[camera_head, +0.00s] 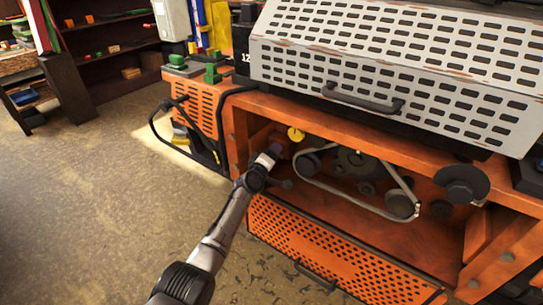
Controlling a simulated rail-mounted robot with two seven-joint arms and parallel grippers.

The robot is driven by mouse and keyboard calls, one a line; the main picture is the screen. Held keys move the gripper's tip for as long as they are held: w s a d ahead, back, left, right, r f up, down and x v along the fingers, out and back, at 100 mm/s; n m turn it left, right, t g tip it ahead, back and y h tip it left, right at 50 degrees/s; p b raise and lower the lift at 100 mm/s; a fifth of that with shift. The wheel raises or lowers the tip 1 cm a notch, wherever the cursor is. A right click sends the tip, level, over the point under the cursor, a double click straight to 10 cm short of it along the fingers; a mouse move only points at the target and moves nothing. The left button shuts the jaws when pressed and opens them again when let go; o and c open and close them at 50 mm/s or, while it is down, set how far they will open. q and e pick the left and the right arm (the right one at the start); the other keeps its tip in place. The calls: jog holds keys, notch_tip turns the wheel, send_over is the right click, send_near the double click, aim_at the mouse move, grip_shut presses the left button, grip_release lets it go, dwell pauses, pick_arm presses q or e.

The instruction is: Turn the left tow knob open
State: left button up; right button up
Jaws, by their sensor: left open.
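An orange machine (375,226) with an open front bay fills the right of the view. A small round yellow knob (295,134) sits at the upper left of the bay; I cannot tell for sure whether it is the left tow knob. My left gripper (276,149) is at the left side of the bay, just below and left of the yellow knob. It is open and appears apart from that knob. Its fingertips are small and partly lost against the dark bay, so anything directly behind them is hidden. My right gripper is not in view.
Inside the bay, a belt (345,203) runs around dark pulleys (401,204) right of my gripper. A perforated orange panel (320,250) with a handle is below. A grey slotted cover (400,75) overhangs the bay. Open floor (100,200) lies to the left.

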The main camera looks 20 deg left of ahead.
pick_arm(q)
jog(key=c, duration=0.9)
jog(key=n+p, duration=0.2)
jog(key=shift+r+n, duration=0.2)
jog(key=shift+n, duration=0.2)
jog(key=shift+n+g+p, duration=0.5)
jog(key=shift+n+p, duration=0.35)
jog(key=shift+n, duration=0.85)
